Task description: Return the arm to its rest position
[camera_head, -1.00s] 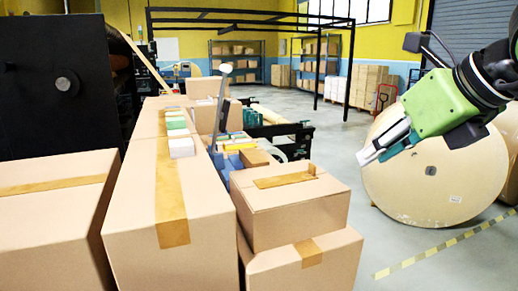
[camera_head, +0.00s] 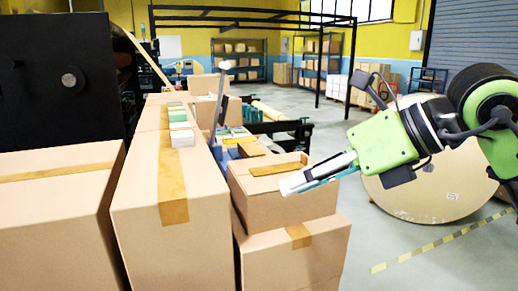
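My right gripper (camera_head: 318,174) comes in from the right on a green and black arm. Its pale fingers point left and down, in front of the right side of the upper stacked carton (camera_head: 262,205). The fingers lie close together in this view, and I cannot tell whether there is a gap between them. Nothing shows held in them. I cannot tell whether they touch the carton. My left gripper is not in view.
Large taped cartons (camera_head: 170,235) fill the front left and middle. Small coloured boxes (camera_head: 181,130) lie on a carton. A big kraft roll (camera_head: 435,190) stands behind my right arm. A black machine (camera_head: 55,80) stands at left. Grey floor (camera_head: 385,275) is clear at front right.

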